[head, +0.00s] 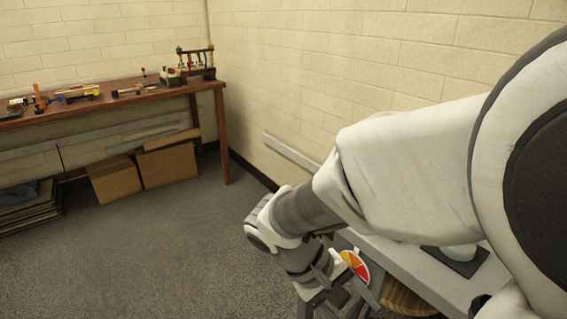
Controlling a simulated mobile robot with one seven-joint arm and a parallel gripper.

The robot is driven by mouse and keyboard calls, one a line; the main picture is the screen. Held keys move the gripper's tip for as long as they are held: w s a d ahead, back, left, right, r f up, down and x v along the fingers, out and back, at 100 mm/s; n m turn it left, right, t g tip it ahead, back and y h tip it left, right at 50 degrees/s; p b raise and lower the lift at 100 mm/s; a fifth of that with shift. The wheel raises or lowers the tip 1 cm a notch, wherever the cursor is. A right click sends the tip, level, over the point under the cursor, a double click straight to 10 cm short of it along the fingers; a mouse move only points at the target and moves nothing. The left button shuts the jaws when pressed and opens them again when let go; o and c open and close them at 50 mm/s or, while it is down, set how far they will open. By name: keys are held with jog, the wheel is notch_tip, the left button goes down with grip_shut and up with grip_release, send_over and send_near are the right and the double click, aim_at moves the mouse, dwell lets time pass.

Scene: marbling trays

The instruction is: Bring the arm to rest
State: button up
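My white and grey arm reaches in from the right edge and bends down at the wrist. My gripper (334,294) is low in the view, in front of the near end of a grey table. Its fingers are dark and partly cut off by the bottom edge, so I cannot tell whether they are open or holding something. A disc with red, orange and yellow sectors (355,266) shows just right of the gripper. I cannot tell whether they touch.
The grey table (400,255) at the lower right bears a dark square (478,264) with a pale round thing. A round wooden thing (408,298) is beside it. A wooden workbench (110,102) with tools stands at the back left, cardboard boxes (168,165) below.

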jog(key=s+d+r+m+t+y+p, duration=0.1)
jog(key=s+r+m+t+y+p, duration=0.1)
jog(key=r+p, duration=0.7)
jog(key=s+d+r+m+t+y+p, duration=0.1)
jog(key=r+t+y+p, duration=0.3)
jog(key=r+p, duration=0.6)
notch_tip(320, 180, up, 11)
jog(key=shift+s+f+m+y, duration=0.1)
jog(key=shift+s+m+y, duration=0.3)
jog(key=shift+m+y, duration=0.15)
